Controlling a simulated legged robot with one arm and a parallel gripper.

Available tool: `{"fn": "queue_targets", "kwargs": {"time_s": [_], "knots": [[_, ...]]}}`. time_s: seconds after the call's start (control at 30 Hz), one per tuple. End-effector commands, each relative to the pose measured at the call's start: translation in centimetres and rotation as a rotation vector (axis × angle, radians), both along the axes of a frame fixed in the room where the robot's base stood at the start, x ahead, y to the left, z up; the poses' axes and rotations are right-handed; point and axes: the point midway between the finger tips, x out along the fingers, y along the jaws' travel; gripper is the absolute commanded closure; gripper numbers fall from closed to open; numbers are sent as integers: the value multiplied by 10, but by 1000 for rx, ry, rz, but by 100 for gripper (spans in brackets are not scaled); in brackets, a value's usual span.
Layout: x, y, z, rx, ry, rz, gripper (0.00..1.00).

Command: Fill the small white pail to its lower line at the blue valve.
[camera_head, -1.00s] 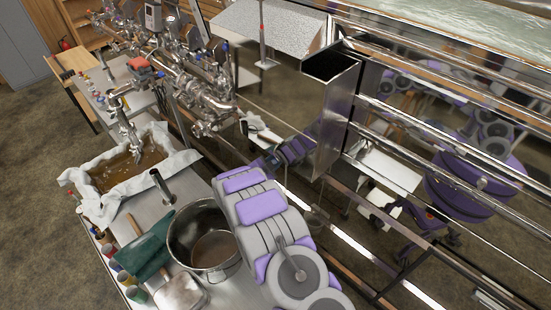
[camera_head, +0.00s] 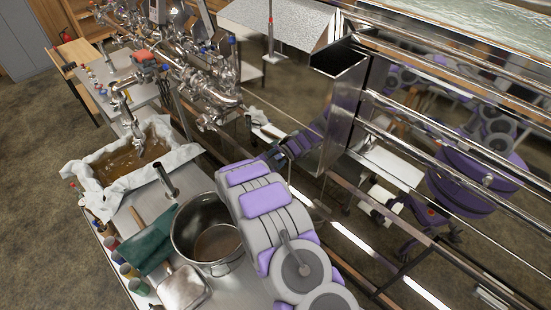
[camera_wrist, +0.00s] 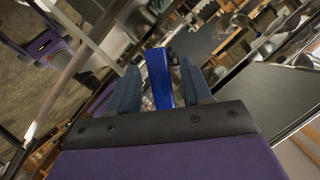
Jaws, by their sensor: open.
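In the wrist view my gripper (camera_wrist: 160,90) is open, with its two dark fingers spread apart. A bright blue upright piece (camera_wrist: 158,78), which looks like the blue valve's handle, shows between the fingers; I cannot tell whether they touch it. In the head view my purple and grey arm reaches away toward the tall metal box, and my gripper cannot be made out there. I cannot pick out the small white pail or its lower line for sure in either view.
The tall open metal box (camera_head: 338,110) and shiny rails stand close to my arm. Steel plumbing (camera_head: 215,90) stands behind. Open floor lies far left.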

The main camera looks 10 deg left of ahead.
Motion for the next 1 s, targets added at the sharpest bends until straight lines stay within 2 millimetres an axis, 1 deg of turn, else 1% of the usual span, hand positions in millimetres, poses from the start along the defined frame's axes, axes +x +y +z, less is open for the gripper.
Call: {"fn": "queue_targets", "kwargs": {"time_s": [0.17, 0.4, 0.6, 0.7, 0.83, 1.0], "knots": [[-25, 12, 9, -2, 1, 5, 51], [-74, 32, 23, -7, 1, 8, 51], [-113, 43, 36, -6, 1, 8, 51], [-130, 46, 42, -5, 0, 7, 51], [-145, 50, 47, -4, 2, 6, 51], [-155, 54, 49, -6, 4, 5, 51]]}}
